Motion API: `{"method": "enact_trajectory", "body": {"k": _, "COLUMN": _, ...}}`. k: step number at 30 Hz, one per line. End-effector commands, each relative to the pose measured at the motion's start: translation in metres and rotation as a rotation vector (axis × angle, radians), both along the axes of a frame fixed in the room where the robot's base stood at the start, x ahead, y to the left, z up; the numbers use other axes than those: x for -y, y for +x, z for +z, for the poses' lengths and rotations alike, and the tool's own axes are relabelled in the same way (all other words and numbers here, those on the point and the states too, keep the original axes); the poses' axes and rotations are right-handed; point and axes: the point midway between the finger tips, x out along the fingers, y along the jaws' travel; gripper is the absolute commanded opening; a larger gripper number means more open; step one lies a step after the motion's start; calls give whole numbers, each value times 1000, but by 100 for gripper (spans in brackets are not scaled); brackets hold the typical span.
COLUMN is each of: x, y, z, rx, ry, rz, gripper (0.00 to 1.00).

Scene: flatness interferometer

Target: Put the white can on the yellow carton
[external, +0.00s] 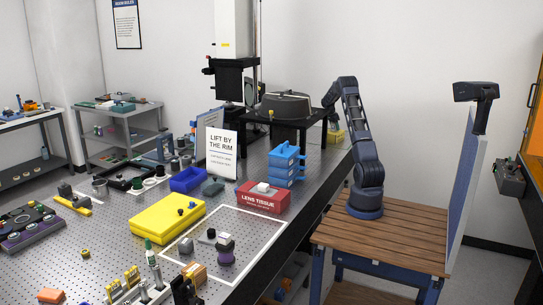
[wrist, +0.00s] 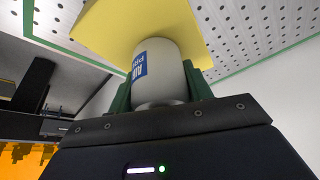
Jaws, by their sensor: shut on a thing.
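My gripper (wrist: 158,84) is shut on the white can (wrist: 172,70), with a green finger on each side of it in the wrist view. The can has a blue label with white letters. The flat yellow face of the yellow carton (wrist: 110,28) is right beyond the can's far end; I cannot tell whether they touch. In the external view a small yellow box (external: 336,136), probably this carton, shows at the far end of the bench behind the black stand. My gripper and the can are hidden there.
A black stand with a round grey top (external: 285,105) is close to my arm. Blue stacked blocks (external: 285,165), a red lens tissue box (external: 262,198) and a white sign (external: 221,152) stand nearer on the perforated bench. A large yellow case (external: 165,215) lies farther left.

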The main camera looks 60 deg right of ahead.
Motion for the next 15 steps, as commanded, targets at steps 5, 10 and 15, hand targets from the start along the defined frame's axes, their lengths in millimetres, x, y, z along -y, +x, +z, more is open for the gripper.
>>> {"method": "enact_trajectory", "body": {"k": 5, "x": 0, "y": 0, "z": -2, "rx": -1, "ry": -1, "rz": 0, "gripper": 25}}
{"method": "enact_trajectory", "body": {"k": 10, "x": 0, "y": 0, "z": -3, "rx": 0, "ry": 0, "rz": 0, "gripper": 25}}
{"method": "enact_trajectory", "body": {"k": 15, "x": 0, "y": 0, "z": -5, "rx": 0, "ry": 0, "rz": 0, "gripper": 71}}
